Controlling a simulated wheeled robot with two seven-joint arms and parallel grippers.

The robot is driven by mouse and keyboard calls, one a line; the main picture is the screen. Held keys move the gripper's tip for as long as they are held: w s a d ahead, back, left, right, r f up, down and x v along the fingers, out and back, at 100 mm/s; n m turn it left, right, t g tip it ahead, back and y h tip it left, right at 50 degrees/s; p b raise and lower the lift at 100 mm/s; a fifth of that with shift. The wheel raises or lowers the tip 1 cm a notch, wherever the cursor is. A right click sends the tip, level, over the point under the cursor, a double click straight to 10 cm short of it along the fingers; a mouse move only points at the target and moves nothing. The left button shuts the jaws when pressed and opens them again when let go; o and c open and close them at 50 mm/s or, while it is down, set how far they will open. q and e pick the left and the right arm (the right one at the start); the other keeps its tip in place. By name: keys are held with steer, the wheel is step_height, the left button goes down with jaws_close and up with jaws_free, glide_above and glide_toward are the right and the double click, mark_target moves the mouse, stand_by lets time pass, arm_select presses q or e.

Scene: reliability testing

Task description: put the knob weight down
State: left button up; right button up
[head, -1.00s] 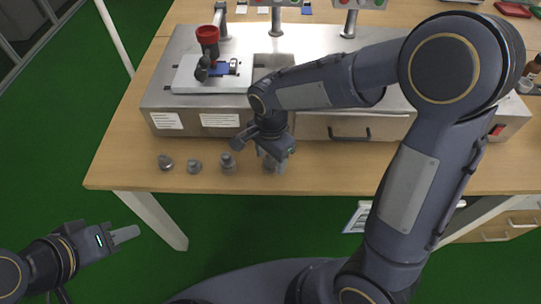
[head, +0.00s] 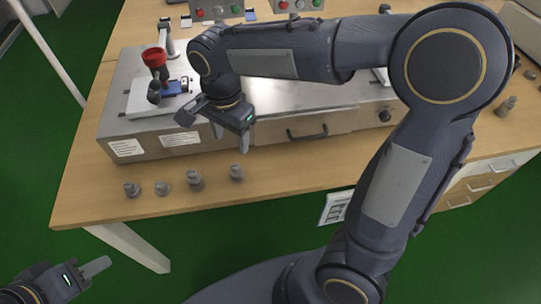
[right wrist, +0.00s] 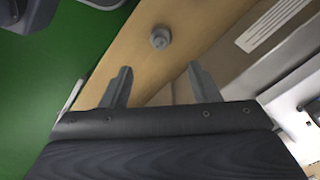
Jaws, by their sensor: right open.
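Several small grey metal weights with knobs stand in a row on the wooden table's front strip. The knob weight (head: 237,173) at the right end stands upright, apart from the others. One grey weight, seen from above, also shows in the right wrist view (right wrist: 160,37), ahead of the fingers and between their lines. My right gripper (head: 231,140) is open and empty, raised above and behind the right-end weight, touching nothing that I can see. Its spread fingers show in the right wrist view (right wrist: 159,80). My left gripper (head: 95,267) is low at the left, off the table; its opening is unclear.
Other weights stand to the left (head: 195,179) (head: 163,181) (head: 132,189). The table front (head: 300,175) right of the row is clear.

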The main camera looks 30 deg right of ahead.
steer(key=s+d+n+t+y, duration=0.1)
steer(key=s+d+n, duration=0.3)
steer(key=s, duration=0.4)
steer(key=s+d+n+t+y, duration=0.2)
steer(key=s+d+n+t, duration=0.2)
steer(key=s, duration=0.4)
steer(key=d+n, duration=0.1)
steer(key=n, duration=0.1)
steer(key=shift+f+n+t+y, duration=0.15)
steer(key=shift+n+t+y, duration=0.15)
steer(key=shift+s, duration=0.1)
step_height(320, 180, up, 7)
steer(key=p, duration=0.7)
